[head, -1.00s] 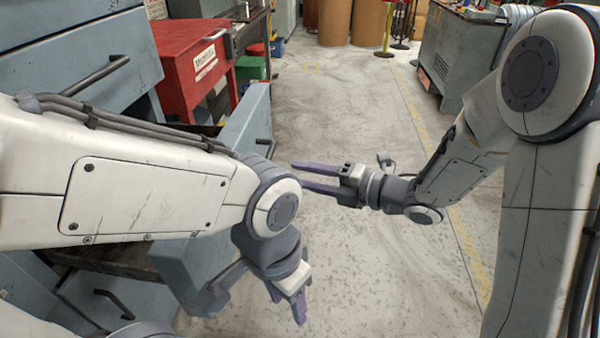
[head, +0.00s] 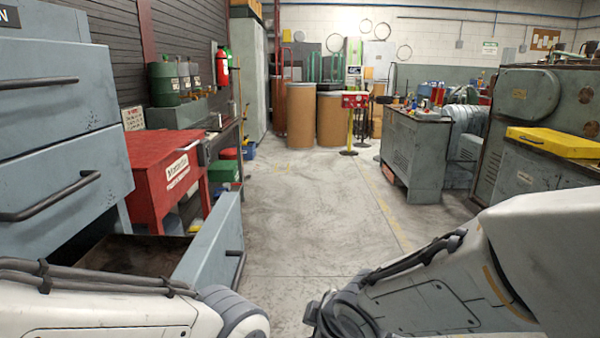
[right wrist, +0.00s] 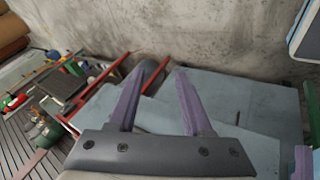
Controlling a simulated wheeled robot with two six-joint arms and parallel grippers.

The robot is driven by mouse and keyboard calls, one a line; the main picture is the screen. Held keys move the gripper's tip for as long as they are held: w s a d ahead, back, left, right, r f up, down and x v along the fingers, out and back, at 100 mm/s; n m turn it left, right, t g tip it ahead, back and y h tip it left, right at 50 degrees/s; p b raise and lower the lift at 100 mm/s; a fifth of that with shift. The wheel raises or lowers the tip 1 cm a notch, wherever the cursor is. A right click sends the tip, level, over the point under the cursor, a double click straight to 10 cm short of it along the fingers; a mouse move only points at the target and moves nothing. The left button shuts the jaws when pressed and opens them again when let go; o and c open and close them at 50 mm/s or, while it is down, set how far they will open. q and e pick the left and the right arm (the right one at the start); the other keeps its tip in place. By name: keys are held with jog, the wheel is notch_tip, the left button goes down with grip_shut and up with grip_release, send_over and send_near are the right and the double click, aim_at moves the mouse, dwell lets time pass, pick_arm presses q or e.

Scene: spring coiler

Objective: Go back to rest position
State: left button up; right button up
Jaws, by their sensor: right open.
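My right gripper (right wrist: 160,100) shows in the right wrist view with its two purple fingers apart and nothing between them. In the head view only part of my right arm shows at the bottom right, and its fingers are out of frame. My left arm enters at the bottom left of the head view, and its gripper is below the picture edge.
A grey-blue drawer (head: 212,240) stands pulled open at the left, below the cabinet (head: 60,120). A red bin (head: 165,170) stands behind it. A grey workbench (head: 415,150) is at the right, near a yellow case (head: 555,141). The floor aisle (head: 310,210) is clear.

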jog(key=s+d+m+g+h, duration=0.2)
jog(key=s+m+g, duration=0.5)
jog(key=s, duration=1.1)
pick_arm(q)
notch_tip(320, 180, up, 26)
jog(key=p, duration=2.6)
pick_arm(e)
notch_tip(320, 180, up, 26)
jog(key=m, duration=0.1)
jog(key=shift+s+d, duration=0.2)
jog(key=shift+s, duration=0.1)
jog(key=shift+a+f, duration=0.1)
